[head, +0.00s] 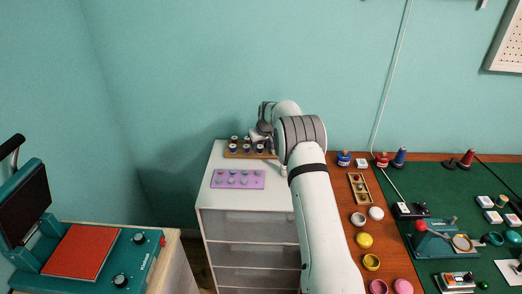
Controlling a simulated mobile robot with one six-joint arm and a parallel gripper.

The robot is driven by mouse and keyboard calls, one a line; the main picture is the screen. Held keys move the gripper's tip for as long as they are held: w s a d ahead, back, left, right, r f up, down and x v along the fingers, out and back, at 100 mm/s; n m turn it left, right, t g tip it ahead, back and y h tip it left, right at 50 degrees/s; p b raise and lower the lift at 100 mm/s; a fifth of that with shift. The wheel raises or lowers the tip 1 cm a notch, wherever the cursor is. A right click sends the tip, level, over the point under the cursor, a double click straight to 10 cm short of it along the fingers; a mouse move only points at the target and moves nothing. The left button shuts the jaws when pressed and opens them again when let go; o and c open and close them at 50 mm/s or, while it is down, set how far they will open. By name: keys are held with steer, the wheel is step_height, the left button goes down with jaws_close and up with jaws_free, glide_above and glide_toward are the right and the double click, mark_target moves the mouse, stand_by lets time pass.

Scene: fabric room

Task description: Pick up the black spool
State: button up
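A small wooden tray (231,155) stands on the white drawer cabinet at the back and holds several thread spools in rows. A very dark spool (260,148) at its right front looks black. A dark blue or purple spool (246,149) and a blue spool (233,149) stand left of it, with dark red spools (234,139) behind. My gripper (262,130) is over the right end of the tray, close above the dark spool. My arm hides part of the tray's right side. The fingers are too small and covered to tell whether they are open or touching anything.
A lilac tray (238,180) with small bobbins lies at the cabinet (217,198) front. Right, a wooden table carries a blue spool (344,158), a red spool (382,160), jars and a green mat (433,192). A heat press (85,250) stands front left. The wall is close behind.

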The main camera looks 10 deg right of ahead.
steer(key=c, duration=0.8)
steer(key=shift+o, duration=0.2)
steer(key=shift+r, duration=0.1)
